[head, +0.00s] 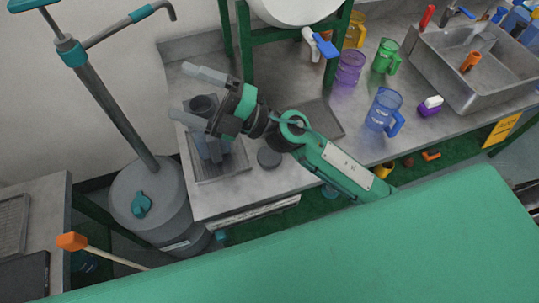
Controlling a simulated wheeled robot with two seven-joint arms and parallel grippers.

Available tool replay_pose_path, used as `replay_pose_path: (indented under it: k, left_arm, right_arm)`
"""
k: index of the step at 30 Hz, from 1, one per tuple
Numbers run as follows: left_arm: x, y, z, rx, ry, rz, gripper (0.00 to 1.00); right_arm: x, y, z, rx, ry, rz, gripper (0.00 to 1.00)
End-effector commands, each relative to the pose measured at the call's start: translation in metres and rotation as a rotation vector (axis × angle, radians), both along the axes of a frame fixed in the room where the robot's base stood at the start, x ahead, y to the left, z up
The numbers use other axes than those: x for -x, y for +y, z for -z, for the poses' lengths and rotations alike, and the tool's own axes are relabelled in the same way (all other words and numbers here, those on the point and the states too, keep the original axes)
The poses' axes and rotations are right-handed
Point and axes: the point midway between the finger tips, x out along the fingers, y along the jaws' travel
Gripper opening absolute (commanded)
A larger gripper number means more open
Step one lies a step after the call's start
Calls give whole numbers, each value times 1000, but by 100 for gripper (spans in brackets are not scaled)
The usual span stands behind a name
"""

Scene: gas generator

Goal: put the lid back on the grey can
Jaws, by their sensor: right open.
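My right gripper (179,91) reaches over the left end of the counter with its two pale fingers spread apart. It is open. A dark grey round-topped can (203,104) shows between and behind the fingers; my gripper partly hides it, and I cannot tell if they touch. A flat dark grey disc, which looks like the lid (268,158), lies on the counter to the right of my gripper, below my forearm. My left gripper is out of view.
A grey tray (225,169) with a blue-grey item is under my gripper. A large grey drum (165,222) stands on the floor left.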

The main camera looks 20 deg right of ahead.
Motion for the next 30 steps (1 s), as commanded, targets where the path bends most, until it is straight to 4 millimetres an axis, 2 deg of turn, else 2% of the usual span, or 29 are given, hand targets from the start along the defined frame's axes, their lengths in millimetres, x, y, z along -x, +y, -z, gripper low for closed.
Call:
replay_pose_path:
  k: [3,7,11,14,17,22,25,30]
  left_arm:
    - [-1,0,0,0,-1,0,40]
    - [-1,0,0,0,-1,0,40]
    - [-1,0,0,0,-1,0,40]
    - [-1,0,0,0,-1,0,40]
    - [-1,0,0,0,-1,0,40]
    - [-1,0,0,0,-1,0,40]
    - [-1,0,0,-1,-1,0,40]
    - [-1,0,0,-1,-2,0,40]
  right_arm:
    - [16,23,14,167,-119,-131,89]
    - [31,38,42,369,-225,-265,89]
    - [38,41,77,593,-306,-383,89]
    - [38,34,106,778,-351,-460,89]
    - [32,20,135,973,-378,-527,89]
    - [11,-23,176,1322,-379,-605,89]
    - [-7,-56,192,1532,-353,-626,89]
    - [-33,-111,202,1833,-279,-629,89]
